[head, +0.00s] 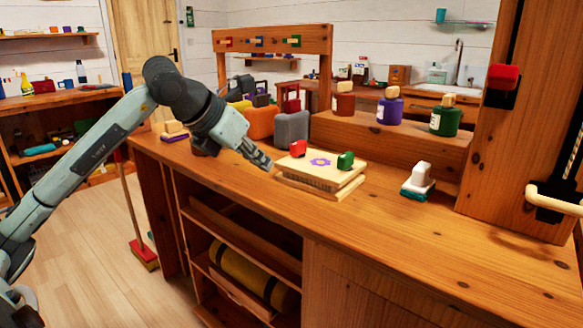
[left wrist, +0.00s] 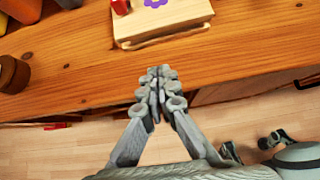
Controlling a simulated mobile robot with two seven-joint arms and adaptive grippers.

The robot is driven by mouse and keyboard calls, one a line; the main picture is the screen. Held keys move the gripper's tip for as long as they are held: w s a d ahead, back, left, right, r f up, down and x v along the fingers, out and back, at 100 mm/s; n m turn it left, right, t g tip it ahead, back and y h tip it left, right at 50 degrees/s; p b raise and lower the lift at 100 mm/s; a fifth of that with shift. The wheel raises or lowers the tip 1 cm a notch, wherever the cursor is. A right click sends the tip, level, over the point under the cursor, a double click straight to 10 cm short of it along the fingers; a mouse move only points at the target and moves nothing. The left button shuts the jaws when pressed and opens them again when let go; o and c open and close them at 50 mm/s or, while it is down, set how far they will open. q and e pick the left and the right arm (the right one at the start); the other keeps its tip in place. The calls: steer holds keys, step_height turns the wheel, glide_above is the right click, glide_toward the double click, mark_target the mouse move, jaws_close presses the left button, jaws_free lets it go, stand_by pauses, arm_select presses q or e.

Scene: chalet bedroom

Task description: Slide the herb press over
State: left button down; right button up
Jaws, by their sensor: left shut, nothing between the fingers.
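The herb press (head: 320,170) is a stack of pale wooden boards with a purple flower on top. A red knob (head: 297,149) and a green knob (head: 345,161) sit at its corners. It lies on the wooden bench top (head: 420,235). In the left wrist view the press (left wrist: 165,22) is at the top, with its green knob out of frame. My left gripper (head: 268,164) is shut and empty, just left of the press in the head view. In the left wrist view its fingertips (left wrist: 158,75) are below the press's near edge, with a gap between. My right gripper is not in view.
A white-topped brush or stamp (head: 418,181) stands right of the press. Red, purple and green jars (head: 445,117) stand on a raised shelf behind. A grey container (head: 291,130) and an orange one (head: 262,122) are behind the press. The bench front right is clear.

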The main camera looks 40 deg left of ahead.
mark_target(299, 176)
arm_select(q)
steer(key=p+x, duration=0.1)
steer(key=x, duration=0.4)
steer(key=shift+w+d+f, duration=0.15)
steer(key=shift+w+f, duration=0.1)
steer(key=shift+w, duration=0.1)
steer(key=w, duration=0.1)
steer(key=w+p, duration=0.1)
steer(key=w, duration=0.1)
steer(key=shift+w+d+f+p, duration=0.15)
steer(key=shift+w+f+p, duration=0.05)
steer(key=shift+p, duration=0.1)
steer(key=shift+w+f, duration=0.2)
steer(key=shift+w, duration=0.4)
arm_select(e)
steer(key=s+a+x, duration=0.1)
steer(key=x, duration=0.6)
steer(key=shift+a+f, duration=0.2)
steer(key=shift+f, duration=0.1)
